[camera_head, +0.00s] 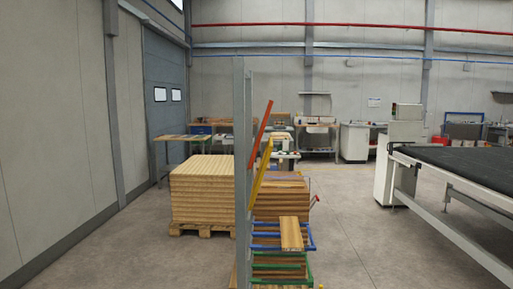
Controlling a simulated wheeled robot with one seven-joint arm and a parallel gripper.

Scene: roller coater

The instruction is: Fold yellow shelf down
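The yellow shelf (261,172) is on the grey upright post (242,165) near the middle of the head view. It is tilted steeply up, its top leaning to the right, away from the post. A red shelf (261,128) above it is tilted up in a similar way. Below, a blue shelf (311,248) lies flat and bears a wooden board (291,233). A green shelf (308,268) lies flat beneath that. My gripper is not in view.
A pallet stack of boards (203,190) stands behind the rack on the left. A large machine with a dark conveyor bed (470,160) stands on the right. The floor between rack and machine is clear. Workbenches (318,130) line the back wall.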

